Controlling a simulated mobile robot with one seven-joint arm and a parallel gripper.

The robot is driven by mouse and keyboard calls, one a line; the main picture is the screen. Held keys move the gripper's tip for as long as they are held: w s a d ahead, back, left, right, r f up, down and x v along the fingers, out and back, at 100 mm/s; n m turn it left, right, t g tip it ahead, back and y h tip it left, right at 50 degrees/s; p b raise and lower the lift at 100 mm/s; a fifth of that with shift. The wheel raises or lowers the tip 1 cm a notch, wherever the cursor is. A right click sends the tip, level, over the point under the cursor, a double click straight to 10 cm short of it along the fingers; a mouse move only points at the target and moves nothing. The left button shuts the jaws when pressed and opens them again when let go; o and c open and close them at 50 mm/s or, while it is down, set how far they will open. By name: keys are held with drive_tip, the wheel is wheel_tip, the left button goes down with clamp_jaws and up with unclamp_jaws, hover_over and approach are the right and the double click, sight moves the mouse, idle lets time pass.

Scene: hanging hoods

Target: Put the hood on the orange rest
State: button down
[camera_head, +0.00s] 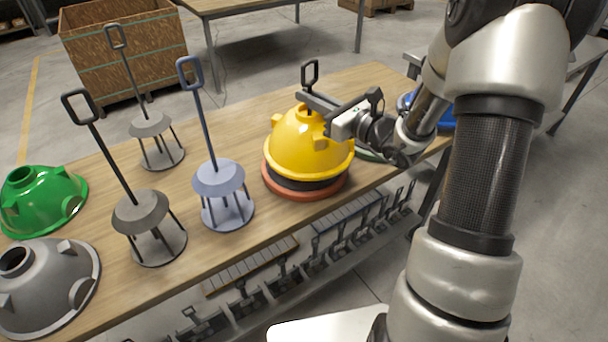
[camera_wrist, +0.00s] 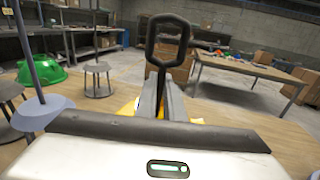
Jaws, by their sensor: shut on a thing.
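The yellow hood (camera_head: 305,150) is over the orange rest (camera_head: 305,192), whose black post with a loop handle (camera_head: 310,73) rises through the hood's top. The hood looks about level. A dark band shows between its rim and the orange base; I cannot tell whether it bears on the rest. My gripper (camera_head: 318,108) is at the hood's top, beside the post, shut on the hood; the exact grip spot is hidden. In the wrist view the fingers (camera_wrist: 165,105) are in front of the loop handle (camera_wrist: 167,40), with bits of the yellow hood (camera_wrist: 128,108) below.
Grey stands (camera_head: 138,212) and a blue-grey stand (camera_head: 219,180) with tall posts are left of the hood. A green hood (camera_head: 42,198) and a grey hood (camera_head: 45,285) lie at the table's left. A blue object (camera_head: 447,123) is partly hidden behind my arm. Bare wood (camera_head: 235,125) lies behind the hood.

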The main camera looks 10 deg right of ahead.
sight(310, 83)
drive_tip(key=r+h+b, duration=0.1)
drive_tip(key=w+m+t+b, duration=0.1)
drive_tip(key=r+h+b, duration=0.1)
drive_tip(key=b, duration=0.1)
drive_tip(key=shift+w+a+r+m+h, duration=0.25)
drive_tip(key=shift+w+r+m+h, duration=0.05)
drive_tip(key=shift+w+m, duration=0.1)
drive_tip(key=shift+a+r+m+t+h+b, duration=0.2)
drive_tip(key=shift+r+m+t+h+b, duration=0.15)
drive_tip(key=shift+r+b, duration=0.2)
wheel_tip(310, 83, down, 10)
drive_tip(key=b, duration=0.3)
drive_tip(key=shift+w+r, duration=0.1)
drive_tip(key=c, duration=1.9)
unclamp_jaws()
drive_tip(key=shift+o, duration=0.2)
drive_tip(key=p+v, duration=0.1)
drive_tip(key=v, duration=1.1)
